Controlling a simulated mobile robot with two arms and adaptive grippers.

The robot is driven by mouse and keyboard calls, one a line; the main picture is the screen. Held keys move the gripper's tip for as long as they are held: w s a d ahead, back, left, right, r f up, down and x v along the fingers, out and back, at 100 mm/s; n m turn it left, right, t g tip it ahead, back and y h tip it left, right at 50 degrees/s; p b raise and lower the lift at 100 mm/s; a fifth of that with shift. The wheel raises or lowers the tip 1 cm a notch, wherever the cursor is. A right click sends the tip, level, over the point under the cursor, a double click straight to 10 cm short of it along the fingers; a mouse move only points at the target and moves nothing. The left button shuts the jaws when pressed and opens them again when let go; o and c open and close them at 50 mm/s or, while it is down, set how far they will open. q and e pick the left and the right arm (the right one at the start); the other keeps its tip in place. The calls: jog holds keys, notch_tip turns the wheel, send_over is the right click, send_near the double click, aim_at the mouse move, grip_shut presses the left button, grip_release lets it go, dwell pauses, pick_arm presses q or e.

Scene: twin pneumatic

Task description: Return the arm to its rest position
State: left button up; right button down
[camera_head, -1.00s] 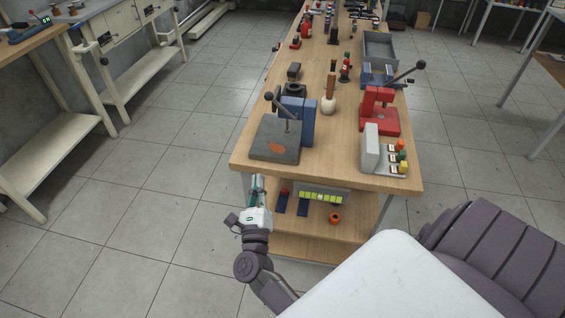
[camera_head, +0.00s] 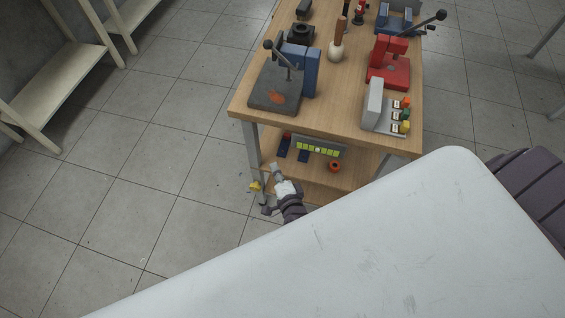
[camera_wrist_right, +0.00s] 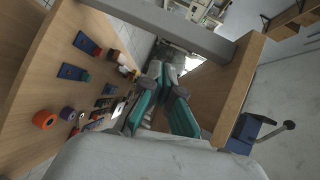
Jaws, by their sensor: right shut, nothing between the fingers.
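My right gripper (camera_head: 273,167) is in front of the near end of the wooden table, below the level of its top and close to the near left leg. It is small in the head view, with a white body and grey fingers. In the right wrist view its teal-padded fingers (camera_wrist_right: 162,74) are shut with nothing held between them. My left gripper is not in view.
The wooden table (camera_head: 340,118) holds a grey-and-blue lever press (camera_head: 275,98), a red lever press (camera_head: 388,72) and a grey block with coloured buttons (camera_head: 378,105). Its lower shelf holds a strip of yellow-green squares (camera_head: 318,149) and an orange ring (camera_head: 334,166).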

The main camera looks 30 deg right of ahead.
jog(key=shift+s+f, duration=0.1)
jog(key=shift+f, duration=0.15)
dwell(0.4)
